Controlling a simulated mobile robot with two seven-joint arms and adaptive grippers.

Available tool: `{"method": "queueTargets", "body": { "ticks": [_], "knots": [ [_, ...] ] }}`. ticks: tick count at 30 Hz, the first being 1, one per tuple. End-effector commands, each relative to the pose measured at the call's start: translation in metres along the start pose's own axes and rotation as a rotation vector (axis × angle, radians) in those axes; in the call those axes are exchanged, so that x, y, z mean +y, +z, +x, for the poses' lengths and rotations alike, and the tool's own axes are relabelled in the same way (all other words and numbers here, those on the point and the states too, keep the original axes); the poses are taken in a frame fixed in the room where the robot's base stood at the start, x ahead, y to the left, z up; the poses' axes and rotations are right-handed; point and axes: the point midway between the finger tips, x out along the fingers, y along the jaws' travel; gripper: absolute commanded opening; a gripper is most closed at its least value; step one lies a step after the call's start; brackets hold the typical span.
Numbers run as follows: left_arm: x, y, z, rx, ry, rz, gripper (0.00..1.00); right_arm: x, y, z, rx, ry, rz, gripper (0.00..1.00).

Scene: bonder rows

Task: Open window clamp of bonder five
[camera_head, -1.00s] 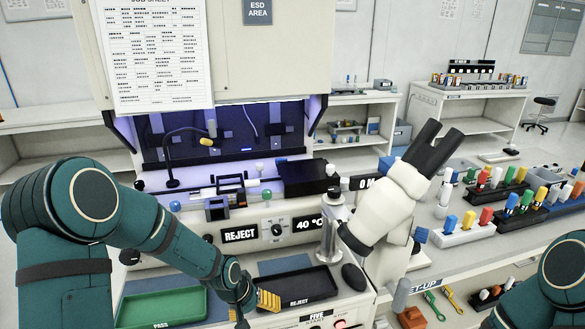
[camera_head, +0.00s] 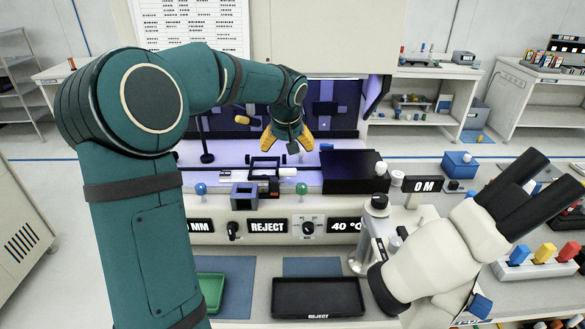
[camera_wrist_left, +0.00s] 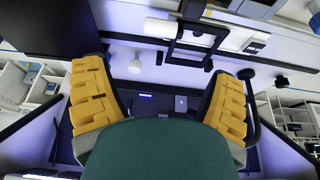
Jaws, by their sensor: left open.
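A pale knob (camera_head: 293,147) is right of the frame. My left gripper (camera_head: 287,138) is open and empty, its yellow fingers pointing down behind the frame and knob. In the left wrist view my spread gripper (camera_wrist_left: 160,100) has nothing between its fingers. My right gripper is out of view.
A white microscope (camera_head: 440,255) with black eyepieces stands at the front right. A black box (camera_head: 355,171) sits right of the clamp. A black reject tray (camera_head: 318,297) and a green tray (camera_head: 210,290) lie in front. A bent lamp (camera_head: 206,145) stands left.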

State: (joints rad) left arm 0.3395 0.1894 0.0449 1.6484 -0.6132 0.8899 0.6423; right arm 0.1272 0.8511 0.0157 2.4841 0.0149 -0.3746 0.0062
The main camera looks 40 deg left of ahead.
Motion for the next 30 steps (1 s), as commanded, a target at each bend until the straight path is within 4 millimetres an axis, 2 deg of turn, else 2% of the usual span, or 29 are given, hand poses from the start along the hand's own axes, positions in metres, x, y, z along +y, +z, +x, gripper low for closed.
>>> {"method": "queueTargets", "body": {
  "ticks": [1,6,15,21,30],
  "knots": [
    [0.0,0.001,0.012,-0.004,-0.002,0.001,0.85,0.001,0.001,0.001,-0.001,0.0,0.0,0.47],
    [0.0,0.001,0.046,-0.005,-0.001,0.001,0.85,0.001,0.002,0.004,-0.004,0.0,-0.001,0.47],
    [0.001,0.001,0.097,-0.003,0.0,0.002,0.85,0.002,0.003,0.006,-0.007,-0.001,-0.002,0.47],
    [0.0,0.001,0.113,-0.002,0.001,0.001,0.85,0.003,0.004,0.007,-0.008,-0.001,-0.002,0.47],
    [0.001,0.001,0.115,-0.001,0.001,0.001,0.85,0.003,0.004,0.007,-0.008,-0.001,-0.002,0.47]
  ]
}}
